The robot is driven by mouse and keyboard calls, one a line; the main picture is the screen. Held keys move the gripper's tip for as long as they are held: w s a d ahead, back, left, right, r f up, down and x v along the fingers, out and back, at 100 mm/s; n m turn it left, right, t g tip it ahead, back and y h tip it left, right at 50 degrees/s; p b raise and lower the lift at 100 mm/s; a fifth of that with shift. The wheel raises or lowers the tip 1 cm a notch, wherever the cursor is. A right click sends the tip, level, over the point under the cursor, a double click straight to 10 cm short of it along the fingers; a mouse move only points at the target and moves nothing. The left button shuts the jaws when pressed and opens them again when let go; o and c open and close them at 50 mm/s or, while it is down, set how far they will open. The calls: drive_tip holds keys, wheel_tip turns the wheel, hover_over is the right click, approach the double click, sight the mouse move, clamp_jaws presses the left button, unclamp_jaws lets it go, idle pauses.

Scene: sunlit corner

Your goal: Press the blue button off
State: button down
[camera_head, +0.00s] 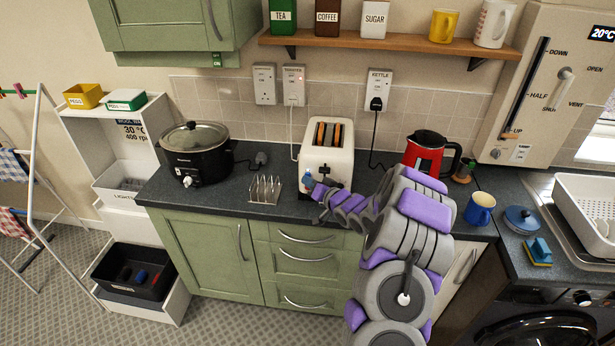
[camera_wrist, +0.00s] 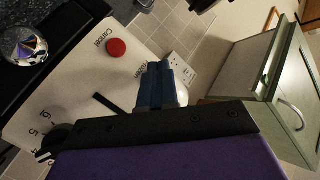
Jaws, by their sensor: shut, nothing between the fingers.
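The white toaster (camera_head: 340,156) stands on the dark worktop with browned bread in its slots. In the wrist view its cream front panel (camera_wrist: 70,88) fills the left, with a red button (camera_wrist: 115,47) labelled Cancel. My gripper (camera_wrist: 160,84) has blue fingers, shut and empty, at the panel's right edge over a partly covered label ending in "rozen". It also shows at the toaster's front left in the head view (camera_head: 308,182). A pale rounded edge shows beside the fingertips. No blue button can be made out; the fingers hide that spot. I cannot tell whether they touch it.
A metal toast rack (camera_head: 264,190) stands just left of the toaster. A black slow cooker (camera_head: 194,160) is further left. A red kettle (camera_head: 424,152) and a blue mug (camera_head: 480,208) are to the right. Wall sockets (camera_head: 293,86) are behind, one with a small red light.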

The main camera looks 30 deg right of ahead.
idle(0.3)
drive_tip(key=shift+s+a, duration=0.35)
drive_tip(key=shift+s, duration=0.1)
drive_tip(key=shift+s+a+b, duration=0.1)
drive_tip(key=shift+s+a, duration=0.45)
drive_tip(key=shift+s, duration=0.25)
drive_tip(key=shift+s+a+b, duration=0.15)
drive_tip(key=shift+s+a, duration=0.4)
drive_tip(key=shift+s, duration=0.3)
drive_tip(key=shift+s+a+b, duration=0.1)
drive_tip(key=shift+s+a, duration=0.45)
drive_tip(key=shift+s, duration=0.25)
